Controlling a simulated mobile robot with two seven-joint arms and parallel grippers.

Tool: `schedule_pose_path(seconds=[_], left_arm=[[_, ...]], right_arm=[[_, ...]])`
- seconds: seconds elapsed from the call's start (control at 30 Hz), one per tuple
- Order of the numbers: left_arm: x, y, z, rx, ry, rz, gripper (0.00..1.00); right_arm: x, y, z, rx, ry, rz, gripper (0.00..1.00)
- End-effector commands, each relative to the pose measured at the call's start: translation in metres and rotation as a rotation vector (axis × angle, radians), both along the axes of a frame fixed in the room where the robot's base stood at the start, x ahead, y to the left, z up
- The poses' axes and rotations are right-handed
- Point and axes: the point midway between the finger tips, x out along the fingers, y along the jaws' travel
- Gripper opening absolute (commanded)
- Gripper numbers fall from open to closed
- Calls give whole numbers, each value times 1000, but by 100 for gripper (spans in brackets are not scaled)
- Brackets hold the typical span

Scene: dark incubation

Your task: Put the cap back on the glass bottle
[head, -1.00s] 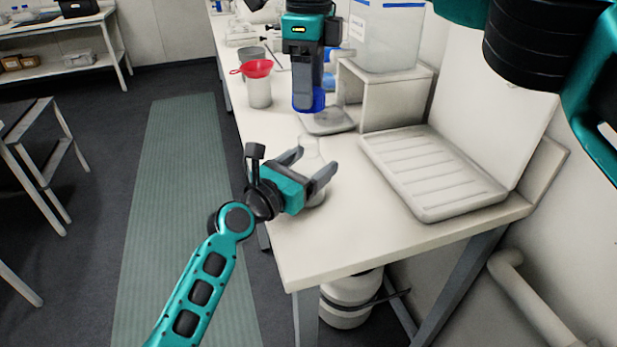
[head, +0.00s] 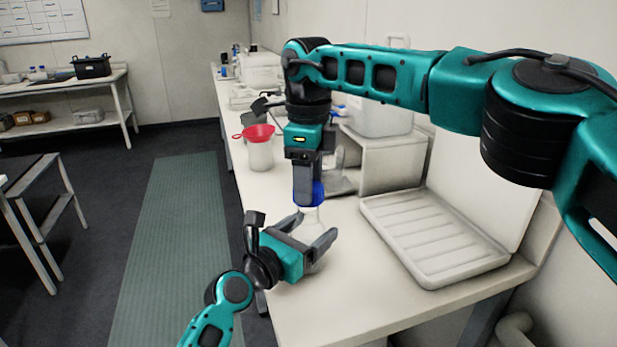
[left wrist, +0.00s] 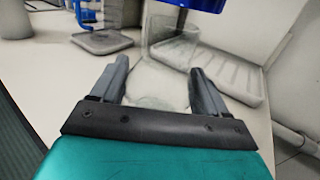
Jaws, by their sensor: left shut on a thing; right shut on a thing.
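The glass bottle (head: 309,217) is clear and stands upright on the bench. My left gripper (head: 316,226) is shut around it from the near side. In the left wrist view the bottle (left wrist: 158,88) shows faintly between the two fingers. The blue cap (head: 317,193) is held by my right gripper (head: 307,188), which points straight down over the bottle. The cap also shows at the top edge of the left wrist view (left wrist: 200,4). It is just above the bottle's neck; I cannot tell whether they touch.
A white ribbed tray (head: 376,205) lies to the right on the bench (head: 335,305). A white raised shelf (head: 388,170) stands behind. A container with a red funnel (head: 258,134) stands back left. The bench front is clear.

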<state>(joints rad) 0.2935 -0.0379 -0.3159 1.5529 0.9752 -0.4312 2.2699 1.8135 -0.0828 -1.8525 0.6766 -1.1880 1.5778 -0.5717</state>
Motion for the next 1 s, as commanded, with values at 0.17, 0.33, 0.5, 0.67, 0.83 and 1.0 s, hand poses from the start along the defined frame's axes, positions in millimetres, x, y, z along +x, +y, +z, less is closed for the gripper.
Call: schedule_pose_path(seconds=[0.17, 0.33, 0.5, 0.67, 0.83, 1.0], left_arm=[[0, 0, 0, 1, 1, 0, 20], [0, 0, 0, 1, 1, 0, 20], [0, 0, 0, 1, 1, 0, 20], [0, 0, 0, 1, 1, 0, 20], [0, 0, 0, 1, 1, 0, 20], [0, 0, 0, 1, 1, 0, 20]], right_arm=[[0, 0, -2, 0, 0, 0, 27], [0, 0, -12, 1, 1, -1, 27], [0, 0, -18, 1, 1, -1, 27], [0, 0, -18, 1, 0, 0, 27], [0, 0, -17, 1, 0, 0, 27], [0, 0, -18, 1, 0, 0, 27]])
